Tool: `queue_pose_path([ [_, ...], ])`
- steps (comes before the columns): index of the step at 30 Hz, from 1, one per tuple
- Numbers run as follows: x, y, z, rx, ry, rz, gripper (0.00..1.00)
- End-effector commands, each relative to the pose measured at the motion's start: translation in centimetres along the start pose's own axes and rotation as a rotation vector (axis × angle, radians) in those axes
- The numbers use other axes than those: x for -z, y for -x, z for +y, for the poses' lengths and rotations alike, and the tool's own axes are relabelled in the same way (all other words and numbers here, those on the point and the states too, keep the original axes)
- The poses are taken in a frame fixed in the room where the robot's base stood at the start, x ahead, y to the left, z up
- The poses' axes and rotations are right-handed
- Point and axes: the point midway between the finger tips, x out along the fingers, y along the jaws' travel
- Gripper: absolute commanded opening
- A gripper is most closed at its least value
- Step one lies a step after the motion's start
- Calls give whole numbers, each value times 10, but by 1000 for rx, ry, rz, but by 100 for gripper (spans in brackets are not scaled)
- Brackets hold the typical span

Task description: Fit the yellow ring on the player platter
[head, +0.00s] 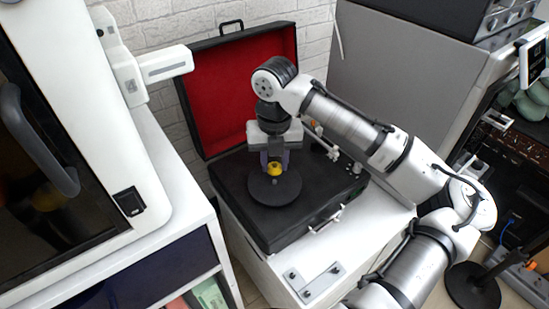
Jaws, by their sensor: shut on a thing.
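The record player is an open black case (232,200) with a red-lined lid (225,85) standing up behind it. Its platter (274,194) is a dark round disc on the case top. The small yellow ring (274,170) shows over the middle of the platter, towards its far side. My gripper (275,164) points down from above and is shut on the yellow ring. Its fingers hide part of the ring. I cannot tell whether the ring touches the platter or whether a spindle is inside it.
The player's tonearm (334,152) lies right of the platter, close to my gripper. The case stands on a white cabinet (375,222), with a metal plate (316,283) at its front. A white machine (110,165) stands at left, and a grey cabinet (400,75) behind right.

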Motion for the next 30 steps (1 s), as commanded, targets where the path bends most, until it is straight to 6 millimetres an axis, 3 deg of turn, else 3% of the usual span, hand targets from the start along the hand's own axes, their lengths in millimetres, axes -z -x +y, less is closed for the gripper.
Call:
queue_pose_path([
  [3,0,-19,0,0,0,0,9],
  [9,0,-34,0,0,0,0,9],
  [30,0,-34,0,-1,0,0,9],
])
